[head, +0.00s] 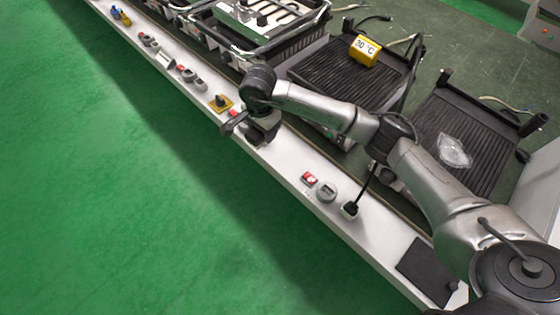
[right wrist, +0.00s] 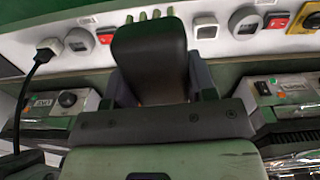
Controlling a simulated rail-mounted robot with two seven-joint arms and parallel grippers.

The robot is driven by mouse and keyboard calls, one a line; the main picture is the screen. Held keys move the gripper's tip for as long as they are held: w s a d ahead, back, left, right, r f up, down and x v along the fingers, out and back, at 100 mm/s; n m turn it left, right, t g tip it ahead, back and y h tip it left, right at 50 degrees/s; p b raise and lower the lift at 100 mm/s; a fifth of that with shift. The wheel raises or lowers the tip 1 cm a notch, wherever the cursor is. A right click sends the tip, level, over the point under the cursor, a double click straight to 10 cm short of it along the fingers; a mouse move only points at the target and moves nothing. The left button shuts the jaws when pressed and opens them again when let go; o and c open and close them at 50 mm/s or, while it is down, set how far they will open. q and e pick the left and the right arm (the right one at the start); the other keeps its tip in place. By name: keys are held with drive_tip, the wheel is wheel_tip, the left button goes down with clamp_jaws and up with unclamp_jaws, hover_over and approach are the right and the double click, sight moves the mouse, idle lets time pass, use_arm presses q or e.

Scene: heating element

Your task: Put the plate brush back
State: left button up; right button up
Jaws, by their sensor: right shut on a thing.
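My right gripper (head: 258,132) is over the white ledge, left of the centre of the head view. It is shut on a dark thing that looks like the plate brush (head: 235,122), whose end sticks out to the left. In the right wrist view the brush (right wrist: 150,58) is a dark rounded block between the fingers, with pale green tips at its far end. The fingers hide part of it. I cannot tell whether it touches the ledge. My left gripper is not in view.
The white ledge (head: 290,165) carries knobs, red switches (head: 309,179) and a black plug (head: 350,209). Behind it are two ribbed black plates. One bears a yellow 30 °C block (head: 365,50), the other a clear crumpled thing (head: 455,150). Green floor in front is clear.

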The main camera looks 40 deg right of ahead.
drive_tip(key=w+d+f+m+b, duration=0.2)
drive_tip(key=d+f+m, duration=0.35)
drive_tip(key=m, duration=0.25)
drive_tip(key=m+b, duration=0.1)
drive_tip(key=m, duration=1)
approach(285, 149)
wheel_tip(285, 149, down, 2)
drive_tip(key=shift+s+f+b, duration=0.1)
drive_tip(key=shift+b, duration=1.15)
wheel_tip(285, 149, down, 4)
drive_tip(key=shift+f+b, duration=0.1)
drive_tip(key=shift+b, duration=0.95)
drive_tip(key=shift+f, duration=0.1)
drive_tip(key=o, duration=0.8)
drive_tip(key=shift+f, duration=0.1)
drive_tip(key=shift+c, duration=0.2)
drive_tip(key=shift+o, duration=0.6)
